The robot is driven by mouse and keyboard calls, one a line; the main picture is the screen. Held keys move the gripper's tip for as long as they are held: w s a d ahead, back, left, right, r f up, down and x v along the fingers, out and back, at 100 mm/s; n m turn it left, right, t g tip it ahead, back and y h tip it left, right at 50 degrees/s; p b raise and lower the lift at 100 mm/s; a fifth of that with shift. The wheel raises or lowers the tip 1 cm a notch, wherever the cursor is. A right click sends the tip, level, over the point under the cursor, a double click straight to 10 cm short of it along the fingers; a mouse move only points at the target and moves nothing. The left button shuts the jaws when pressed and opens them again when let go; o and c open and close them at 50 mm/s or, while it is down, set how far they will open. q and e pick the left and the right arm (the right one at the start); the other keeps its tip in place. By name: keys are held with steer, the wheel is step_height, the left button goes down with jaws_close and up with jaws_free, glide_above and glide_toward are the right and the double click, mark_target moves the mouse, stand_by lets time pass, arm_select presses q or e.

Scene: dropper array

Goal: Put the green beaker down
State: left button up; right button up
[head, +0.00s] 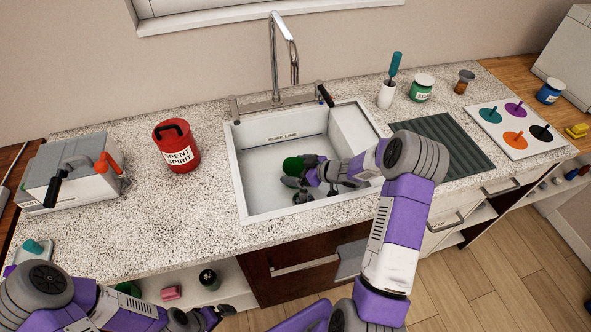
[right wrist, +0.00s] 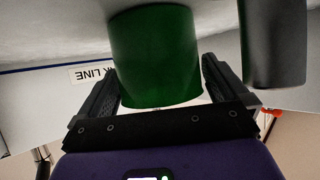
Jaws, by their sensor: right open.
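The green beaker (head: 293,165) is inside the white sink (head: 240,190), partly hidden by my right gripper (head: 299,180). In the right wrist view, the beaker (right wrist: 155,60) stands between the two black fingers, close to both. The jaws are open around it. Its far end meets a pale surface at the top of that view. A dark grey cylinder (right wrist: 275,40) shows beside one finger, and I cannot tell what it is. My left gripper (head: 208,318) is low at the front, by the open shelf, too small to read its jaws.
A red spent-spirit can (head: 176,146) and a grey-white box (head: 70,175) stand left of the sink. The faucet (head: 283,55) rises behind it. A white holder (head: 386,95), a green jar (head: 421,88), a ribbed dark mat (head: 443,143) and a colour-spotted board (head: 515,145) lie right.

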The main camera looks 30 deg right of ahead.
steer(key=p+v, duration=0.1)
steer(key=v, duration=0.5)
steer(key=shift+p, duration=0.3)
steer(key=shift+s+d+r, duration=0.15)
steer(key=shift+s+d, duration=0.15)
steer(key=shift+s, duration=0.2)
steer(key=shift+r, duration=0.1)
